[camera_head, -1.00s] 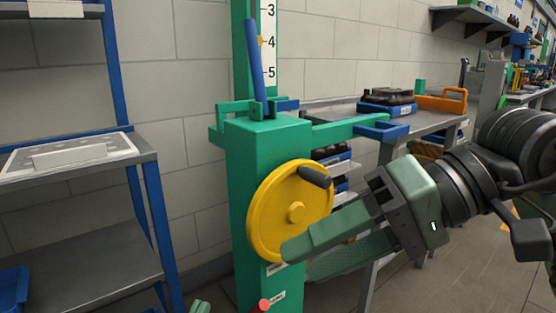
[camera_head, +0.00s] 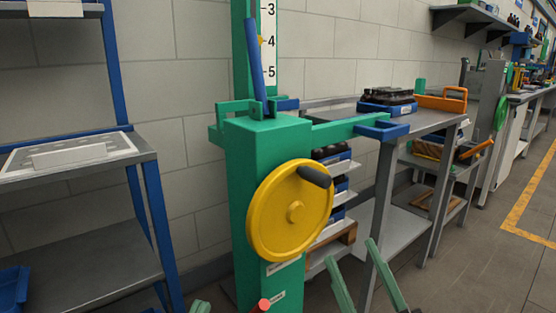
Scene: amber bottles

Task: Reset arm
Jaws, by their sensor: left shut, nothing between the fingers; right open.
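My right gripper (camera_head: 350,250) shows at the bottom, right of centre. Its two green fingers point up and stand well apart, with nothing between them. It is open and clear of the yellow handwheel (camera_head: 283,232). Only the green fingertips of my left gripper (camera_head: 200,306) show at the bottom edge, left of the green column (camera_head: 247,180). The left gripper is shut with nothing in it. Both arms are otherwise out of view.
The handwheel with its dark knob sits on the green column. A metal shelf with blue posts (camera_head: 152,220) stands at left. A grey workbench (camera_head: 430,122) with a black-and-blue tray (camera_head: 388,106) and an orange carrier (camera_head: 441,103) stands at right. The floor at right is free.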

